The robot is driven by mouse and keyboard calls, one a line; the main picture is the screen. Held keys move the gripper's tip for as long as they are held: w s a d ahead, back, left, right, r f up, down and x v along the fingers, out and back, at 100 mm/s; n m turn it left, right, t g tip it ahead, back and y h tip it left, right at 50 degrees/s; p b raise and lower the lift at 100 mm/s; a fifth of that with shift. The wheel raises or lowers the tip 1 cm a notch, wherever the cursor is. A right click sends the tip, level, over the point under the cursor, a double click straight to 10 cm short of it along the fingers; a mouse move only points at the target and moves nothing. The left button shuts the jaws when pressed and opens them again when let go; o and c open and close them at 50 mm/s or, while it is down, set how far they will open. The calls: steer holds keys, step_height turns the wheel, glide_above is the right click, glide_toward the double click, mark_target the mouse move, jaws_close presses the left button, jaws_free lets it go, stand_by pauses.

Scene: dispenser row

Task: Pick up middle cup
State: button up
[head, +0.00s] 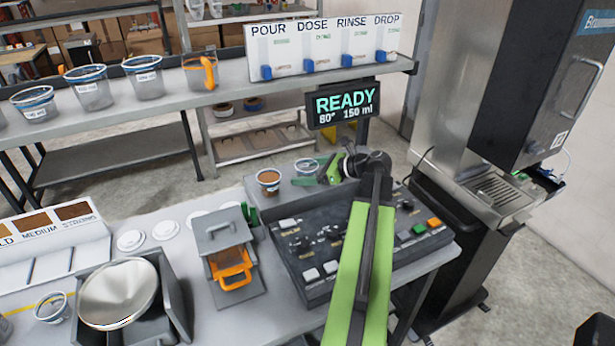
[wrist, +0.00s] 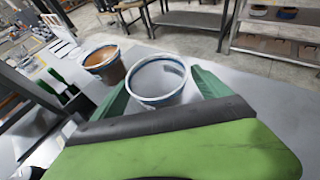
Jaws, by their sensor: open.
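A clear cup with a blue-edged rim (wrist: 160,82) stands between the two green fingers of my gripper (wrist: 160,92) in the wrist view. The fingers are apart, one on each side of the cup; I cannot tell whether either touches it. The cup looks upright and empty. In the head view this cup (head: 304,166) shows behind the control panel, partly hidden by my gripper (head: 316,172). A cup with brown contents (head: 268,182) stands to its left; it also shows in the wrist view (wrist: 103,62). No third cup shows in this row; my arm hides part of it.
The control panel (head: 330,262) lies under my arm. An orange-handled dispenser (head: 232,262) and a metal bowl (head: 118,292) are to the left. Several cups stand on the back bench (head: 195,98). A READY display (head: 346,104) hangs behind the gripper; a tall machine (head: 470,110) stands right.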

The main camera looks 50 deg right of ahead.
steer(key=c, duration=1.4)
steer(key=shift+r+p, duration=0.5)
steer(key=shift+r, duration=0.05)
step_height(320, 180, up, 3)
steer(key=p, duration=0.3)
steer(key=shift+r, duration=0.15)
steer(key=s+d, duration=0.2)
steer(key=s, duration=0.3)
steer(key=s+d, duration=0.2)
steer(key=s, duration=0.4)
steer(key=s+d, duration=0.2)
steer(key=s, duration=0.4)
steer(key=shift+f, duration=0.4)
steer(key=shift+w+a, duration=0.1)
